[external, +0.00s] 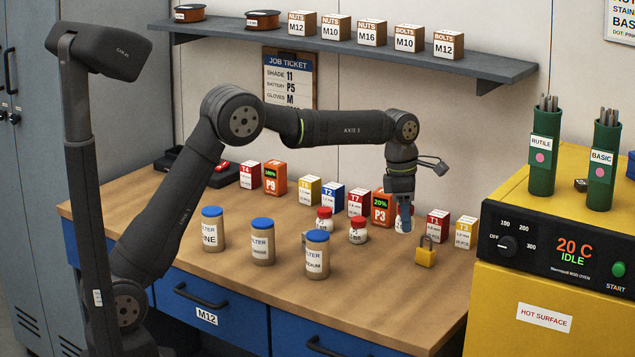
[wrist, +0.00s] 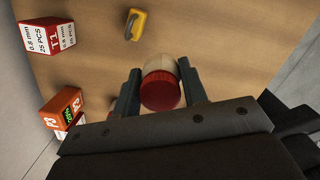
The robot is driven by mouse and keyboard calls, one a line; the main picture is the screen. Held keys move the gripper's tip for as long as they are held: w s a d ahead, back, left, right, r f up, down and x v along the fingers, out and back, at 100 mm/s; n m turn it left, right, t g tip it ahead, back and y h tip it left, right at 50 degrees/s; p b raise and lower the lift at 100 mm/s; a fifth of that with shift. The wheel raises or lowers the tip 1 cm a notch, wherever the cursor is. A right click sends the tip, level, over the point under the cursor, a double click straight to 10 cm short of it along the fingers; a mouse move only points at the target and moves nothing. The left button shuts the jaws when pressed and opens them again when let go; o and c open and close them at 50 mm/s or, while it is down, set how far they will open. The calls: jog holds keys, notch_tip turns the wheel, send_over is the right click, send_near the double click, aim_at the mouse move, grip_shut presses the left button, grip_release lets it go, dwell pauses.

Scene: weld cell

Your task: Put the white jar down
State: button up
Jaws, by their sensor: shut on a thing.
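My gripper (wrist: 160,88) is shut on a white jar (wrist: 163,65) with a red lid (wrist: 160,92). In the wrist view one dark finger stands on each side of the jar, and the lid faces the camera. In the external view my gripper (external: 403,218) points down over the right part of the wooden bench, and its finger hides most of the held jar. I cannot tell whether the jar touches the bench. Two other small white jars with red lids stand to the left, one nearer (external: 358,231) and one farther (external: 324,220).
A yellow padlock (external: 426,256) stands right of my gripper. Battery P3 (external: 381,208) and small boxes, including T1 (external: 437,226), stand behind. Blue-lidded jars (external: 317,255) stand front left. The yellow oven (external: 580,270) is at the right. The front right bench (external: 390,300) is clear.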

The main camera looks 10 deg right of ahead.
send_over(396, 251)
jog(key=f, duration=0.6)
jog(key=shift+w+a, duration=0.1)
jog(key=shift+a, duration=0.15)
jog(key=shift+f, duration=1.9)
jog(key=shift+f, duration=0.15)
jog(key=o, duration=1)
jog(key=r, duration=0.4)
jog(key=a+r, duration=0.1)
jog(key=r, duration=0.7)
jog(key=shift+w+a+r, duration=0.1)
jog(key=shift+w+a, duration=0.1)
jog(key=shift+w, duration=0.05)
